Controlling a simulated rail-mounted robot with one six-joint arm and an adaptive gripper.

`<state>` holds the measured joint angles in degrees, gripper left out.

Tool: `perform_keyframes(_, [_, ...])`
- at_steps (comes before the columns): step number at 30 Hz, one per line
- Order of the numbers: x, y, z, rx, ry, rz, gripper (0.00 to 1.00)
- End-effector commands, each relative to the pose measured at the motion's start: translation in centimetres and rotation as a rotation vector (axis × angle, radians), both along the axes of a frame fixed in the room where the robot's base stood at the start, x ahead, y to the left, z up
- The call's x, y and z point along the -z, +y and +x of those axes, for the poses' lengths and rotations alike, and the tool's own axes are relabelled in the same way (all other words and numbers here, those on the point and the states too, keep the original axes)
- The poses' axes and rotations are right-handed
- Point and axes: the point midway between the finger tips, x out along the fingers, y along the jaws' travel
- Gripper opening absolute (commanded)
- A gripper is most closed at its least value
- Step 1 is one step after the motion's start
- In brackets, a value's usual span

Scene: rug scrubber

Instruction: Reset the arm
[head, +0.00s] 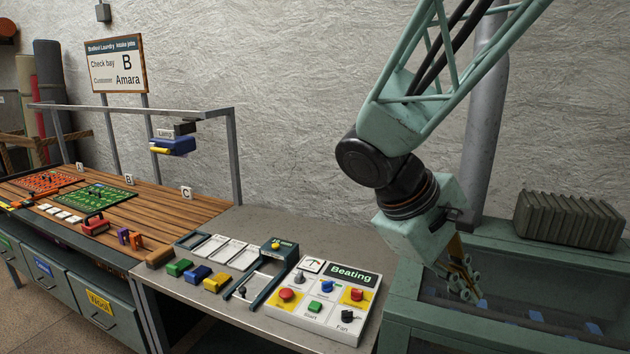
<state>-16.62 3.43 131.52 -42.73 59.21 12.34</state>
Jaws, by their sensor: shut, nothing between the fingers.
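My arm reaches down from the top right of the head view. My gripper (466,280) hangs low at its end, pointing down over the open green machine bed (393,305) at the right. Its fingers are shut and I see nothing held between them. The lower part of the fingers is close to the bed's dark inside, and I cannot tell whether they touch it.
A "Beating" control panel (353,273) with buttons and knobs lies left of the gripper. Coloured blocks (197,273) sit on the grey table (285,225). A ribbed grey block (567,220) rests on the machine's back edge. A pipe (483,130) stands behind my arm.

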Motion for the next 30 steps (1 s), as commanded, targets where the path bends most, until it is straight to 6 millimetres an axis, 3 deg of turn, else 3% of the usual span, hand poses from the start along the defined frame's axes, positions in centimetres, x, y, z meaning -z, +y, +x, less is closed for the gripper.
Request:
perform_keyframes(13, [-2.1,-1.2,-7.4,0.152,-0.055,0.137,0.0])
perform_keyframes(30, [-4.7,0.8,-14.3,0.281,-0.161,0.359,0.0])
